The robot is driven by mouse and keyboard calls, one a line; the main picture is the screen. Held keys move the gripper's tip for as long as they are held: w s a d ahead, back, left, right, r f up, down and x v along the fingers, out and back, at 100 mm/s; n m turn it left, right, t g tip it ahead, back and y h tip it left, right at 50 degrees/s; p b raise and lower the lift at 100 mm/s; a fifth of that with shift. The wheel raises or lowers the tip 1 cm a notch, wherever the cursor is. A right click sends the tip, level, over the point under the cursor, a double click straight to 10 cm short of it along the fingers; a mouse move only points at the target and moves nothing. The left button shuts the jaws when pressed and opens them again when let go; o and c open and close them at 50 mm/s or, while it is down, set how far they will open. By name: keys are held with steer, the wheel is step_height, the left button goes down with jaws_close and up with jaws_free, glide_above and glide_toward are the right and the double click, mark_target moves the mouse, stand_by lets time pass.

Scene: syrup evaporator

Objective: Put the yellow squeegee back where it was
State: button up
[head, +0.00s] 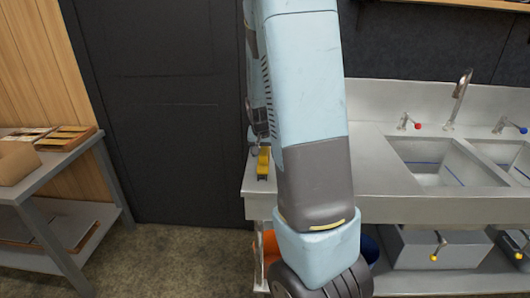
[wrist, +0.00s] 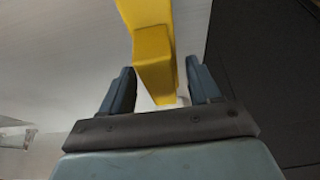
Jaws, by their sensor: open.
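The yellow squeegee (wrist: 152,50) shows large in the wrist view, running from the top edge down between my fingers. My gripper (wrist: 160,72) is open, with one finger on each side of the squeegee and a gap visible beside it. In the head view, a small yellow part of the squeegee (head: 263,163) shows at the left end of the steel counter (head: 375,185). My arm hides what lies to its right. Most of my gripper is hidden behind the arm there. I cannot tell whether the squeegee touches the counter.
Sink basins (head: 437,160) with taps are at the right. A grey shelf table (head: 50,178) with boxes and boards stands at the left. A dark door (head: 165,110) is behind. Orange and blue items sit under the counter, partly hidden by my arm. Open floor lies between table and counter.

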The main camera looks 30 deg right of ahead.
steer(key=v, duration=1.2)
steer(key=s+a+r+n+t+y, duration=0.1)
steer(key=s+a+r+n, duration=0.2)
steer(key=s, duration=0.8)
steer(key=s+a+r+n+t+y, duration=0.1)
steer(key=s+a+r+n, duration=0.2)
steer(key=s+a+r, duration=0.5)
steer(key=shift+s+a+r+n, duration=0.15)
steer(key=shift+s+a+n, duration=0.25)
steer(key=shift+s+a, duration=1.45)
steer(key=shift+w+a, duration=0.45)
steer(key=shift+w, duration=0.05)
